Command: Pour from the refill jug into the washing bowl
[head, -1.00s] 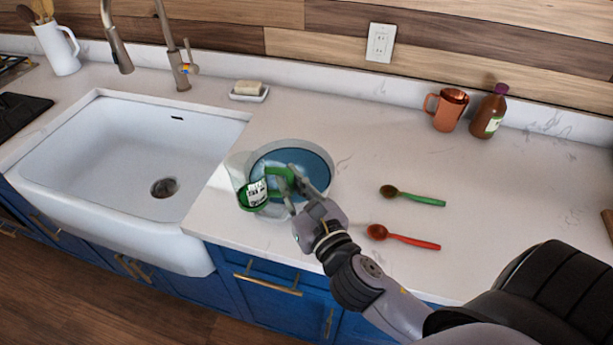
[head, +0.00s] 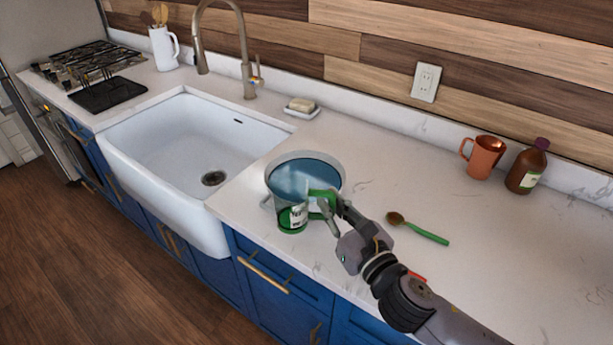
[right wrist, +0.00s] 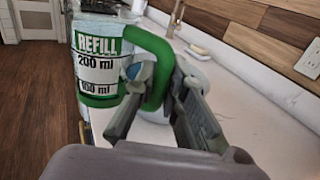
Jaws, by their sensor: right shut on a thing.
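The refill jug (head: 291,218) is clear with a green lower part and a green handle. Its label reading REFILL, 200 ml and 100 ml shows in the right wrist view (right wrist: 98,62). My right gripper (head: 327,204) is shut on the green handle. The jug looks about upright at the near side of the washing bowl (head: 341,172). In the head view it overlaps the bowl's near rim; I cannot tell whether they touch. The bowl stands on the counter and looks blue inside. The jug's fill level is unclear. My left gripper is out of view.
The white sink (head: 160,150) lies left of the bowl, with a tap (head: 247,75) and soap dish (head: 302,108) behind. A green-handled spoon (head: 420,230) lies right of my gripper. A copper mug (head: 485,157) and brown bottle (head: 526,168) stand at the back right.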

